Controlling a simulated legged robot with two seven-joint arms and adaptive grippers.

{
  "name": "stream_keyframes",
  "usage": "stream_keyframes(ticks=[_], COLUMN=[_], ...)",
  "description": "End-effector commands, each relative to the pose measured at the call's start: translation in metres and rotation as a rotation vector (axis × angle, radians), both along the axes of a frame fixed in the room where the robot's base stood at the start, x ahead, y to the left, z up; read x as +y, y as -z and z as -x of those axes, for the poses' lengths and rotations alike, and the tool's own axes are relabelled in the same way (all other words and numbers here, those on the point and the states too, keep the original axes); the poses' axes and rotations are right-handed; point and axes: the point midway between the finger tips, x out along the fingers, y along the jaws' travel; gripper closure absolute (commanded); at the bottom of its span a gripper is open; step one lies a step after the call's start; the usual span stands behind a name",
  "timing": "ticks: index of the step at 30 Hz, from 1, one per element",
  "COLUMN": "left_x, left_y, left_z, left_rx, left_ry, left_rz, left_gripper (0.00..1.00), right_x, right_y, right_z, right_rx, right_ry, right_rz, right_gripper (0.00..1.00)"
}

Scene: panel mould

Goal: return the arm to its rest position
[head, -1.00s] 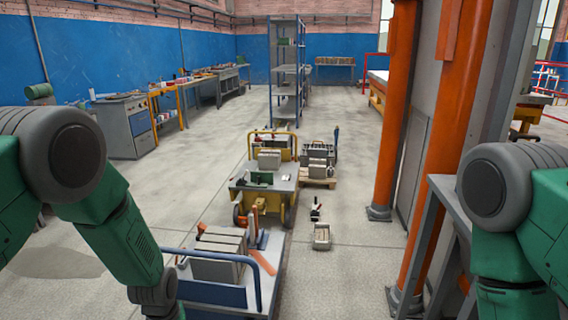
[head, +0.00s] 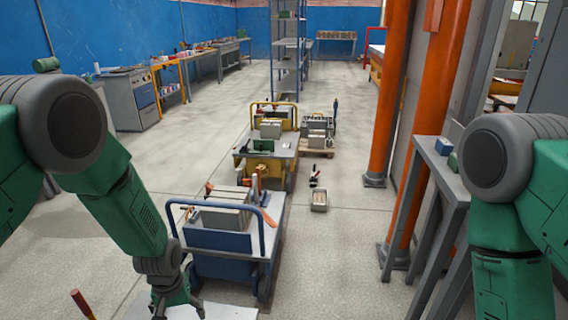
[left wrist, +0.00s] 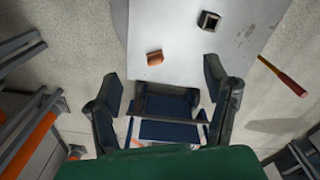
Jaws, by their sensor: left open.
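My left arm (head: 130,210) comes in from the left in the head view and hangs down. My left gripper (head: 177,306) is at the bottom edge there, partly cut off. In the left wrist view the left gripper (left wrist: 168,95) has its dark fingers spread apart. I see nothing clasped between them. A pale tabletop (left wrist: 190,35) lies beneath and beyond the fingers. My right arm (head: 510,220) hangs at the right of the head view. Its gripper is out of the frame.
A brown block (left wrist: 155,58), a dark square part (left wrist: 208,20) and a red-handled tool (left wrist: 283,77) are on or by the tabletop. A blue cart (head: 225,240) stands ahead, a yellow cart (head: 265,160) behind it. Orange columns (head: 390,90) stand right.

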Motion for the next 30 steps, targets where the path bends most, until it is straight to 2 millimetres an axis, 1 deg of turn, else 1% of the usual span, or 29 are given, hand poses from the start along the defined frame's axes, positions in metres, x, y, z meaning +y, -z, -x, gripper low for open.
stream_keyframes(ticks=[1, 5, 8, 11, 17, 18, 23, 24, 26, 30], left_x=[0.003, 0.01, 0.019, 0.028, 0.043, 0.045, 0.051, 0.053, 0.054, 0.057], left_y=[0.006, 0.017, 0.027, 0.035, 0.049, 0.05, 0.049, 0.047, 0.043, 0.026], left_z=[0.01, 0.03, 0.05, 0.075, 0.135, 0.148, 0.205, 0.22, 0.243, 0.292], left_rx=[0.006, 0.007, 0.009, 0.009, 0.012, 0.013, 0.018, 0.019, 0.02, 0.021], left_ry=[0.005, 0.022, 0.034, 0.05, 0.093, 0.103, 0.146, 0.156, 0.174, 0.21], left_rz=[-0.003, -0.007, -0.006, -0.005, -0.005, -0.005, -0.004, -0.003, -0.001, 0.008], left_gripper=[0.3, 0.3, 0.3, 0.3, 0.3, 0.3, 0.3, 0.3, 0.3, 0.3], right_x=[0.0, 0.0, 0.0, 0.0, 0.0, 0.0, 0.0, 0.0, 0.0, 0.0], right_y=[0.0, 0.0, 0.0, 0.0, 0.0, 0.0, 0.0, 0.0, 0.0, 0.0], right_z=[0.0, 0.0, -0.001, -0.001, 0.0, 0.0, 0.0, 0.0, 0.0, 0.0], right_rx=[0.0, -0.001, -0.001, -0.001, 0.0, 0.0, 0.0, 0.0, 0.0, 0.0], right_ry=[0.0, 0.001, 0.001, 0.001, 0.0, 0.0, 0.0, 0.0, 0.0, 0.001], right_rz=[0.0, 0.0, 0.001, 0.001, 0.0, 0.0, 0.0, 0.0, 0.0, 0.0], right_gripper=[0.59, 0.59, 0.59, 0.59, 0.59, 0.59, 0.59, 0.59, 0.59, 0.59])
